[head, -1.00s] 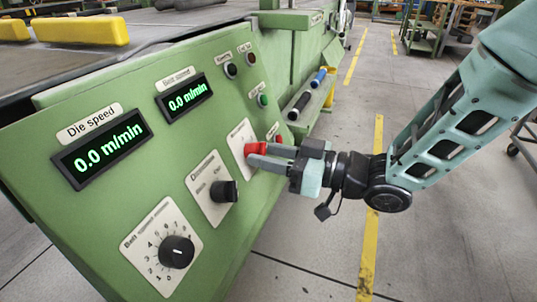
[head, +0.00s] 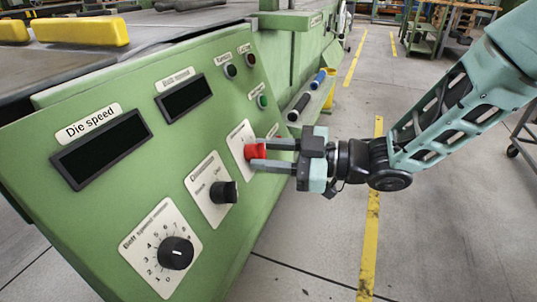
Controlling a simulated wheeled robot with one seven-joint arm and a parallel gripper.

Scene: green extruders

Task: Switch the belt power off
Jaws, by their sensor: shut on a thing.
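The red power knob (head: 252,151) sits on a pale plate (head: 237,136) on the sloped green panel (head: 120,205). My gripper (head: 262,154) reaches in from the right, with its fingers on either side of the red knob, shut on it. Part of the knob and plate is hidden by the fingers. The die speed display (head: 103,148) and the second display (head: 184,96) are both dark.
A black direction switch (head: 223,192) and a belt speed dial (head: 176,253) sit lower left of the red knob. Small buttons (head: 231,71) are above it. Black and blue rollers (head: 300,106) lie beyond the panel. Floor right of the panel is clear.

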